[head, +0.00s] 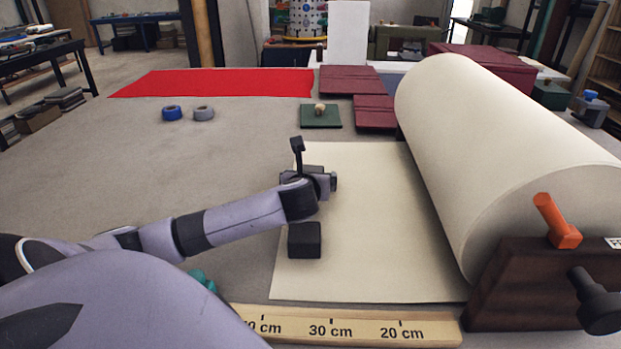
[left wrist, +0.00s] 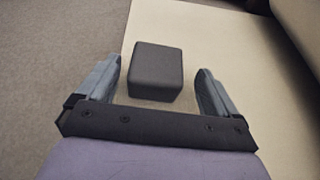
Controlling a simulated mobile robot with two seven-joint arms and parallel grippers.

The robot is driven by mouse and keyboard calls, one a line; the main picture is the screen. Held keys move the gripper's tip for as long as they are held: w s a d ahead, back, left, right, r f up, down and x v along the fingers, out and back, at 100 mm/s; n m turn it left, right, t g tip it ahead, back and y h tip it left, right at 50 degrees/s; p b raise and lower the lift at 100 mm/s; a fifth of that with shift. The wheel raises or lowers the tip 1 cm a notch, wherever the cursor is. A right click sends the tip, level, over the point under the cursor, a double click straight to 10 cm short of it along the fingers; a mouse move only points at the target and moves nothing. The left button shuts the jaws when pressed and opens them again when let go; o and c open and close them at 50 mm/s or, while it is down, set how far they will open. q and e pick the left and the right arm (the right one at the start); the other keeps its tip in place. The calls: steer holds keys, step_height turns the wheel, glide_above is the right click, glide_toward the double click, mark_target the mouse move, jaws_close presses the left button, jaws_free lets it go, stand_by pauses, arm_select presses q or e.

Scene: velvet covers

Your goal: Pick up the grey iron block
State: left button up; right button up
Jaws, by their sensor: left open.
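The grey iron block (head: 305,240) is a dark, almost cube-shaped piece. It rests near the left edge of the cream sheet (head: 375,240). My left gripper (head: 322,183) appears above the block in the head view, with a gap in the picture between them. In the left wrist view the block (left wrist: 155,68) shows between the two spread fingers, with clear space on both sides. The left gripper is open and empty. My right gripper is in neither view.
A large cream roll (head: 500,150) on a dark wooden stand (head: 540,290) is to the right. A wooden ruler (head: 350,324) lies in front. A green pad (head: 320,116), tape rolls (head: 203,113) and red cloth (head: 220,82) are farther back.

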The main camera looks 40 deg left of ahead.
mark_target(312, 166)
arm_select(q)
steer(key=shift+a+r+x, duration=0.15)
steer(key=shift+x, duration=1)
steer(key=shift+a+r+x, duration=0.1)
steer(key=shift+r+x, duration=0.05)
steer(key=shift+x, duration=1)
jaws_close()
steer(key=shift+r, duration=0.2)
